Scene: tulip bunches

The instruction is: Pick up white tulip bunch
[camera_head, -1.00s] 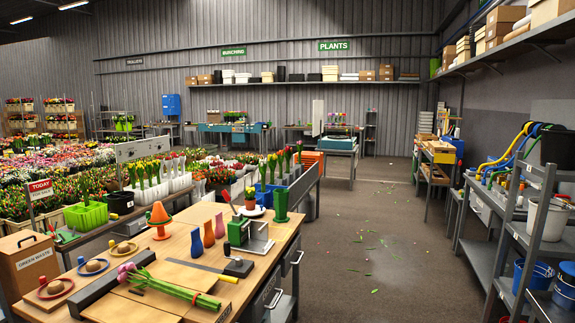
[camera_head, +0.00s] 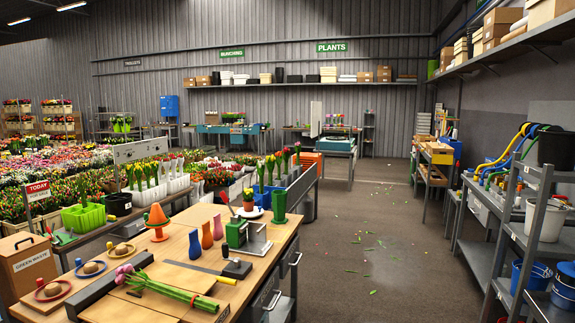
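A tied tulip bunch (camera_head: 165,288) lies on the wooden work table (camera_head: 180,250) at the lower left. Its long green stems point right and its heads, at the left end, look pink to purple. I cannot make out a bunch that is clearly white. White holders (camera_head: 175,186) with upright tulips stand behind the table, and the blooms I can make out there look yellow. Neither of my grippers is in view.
The table also carries an orange cone (camera_head: 156,220), small vases (camera_head: 206,235), a green-and-grey device (camera_head: 246,236) and a green vase (camera_head: 279,206). The floor (camera_head: 390,250) right of the table is open, with scattered scraps. A grey rack (camera_head: 535,235) stands at far right.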

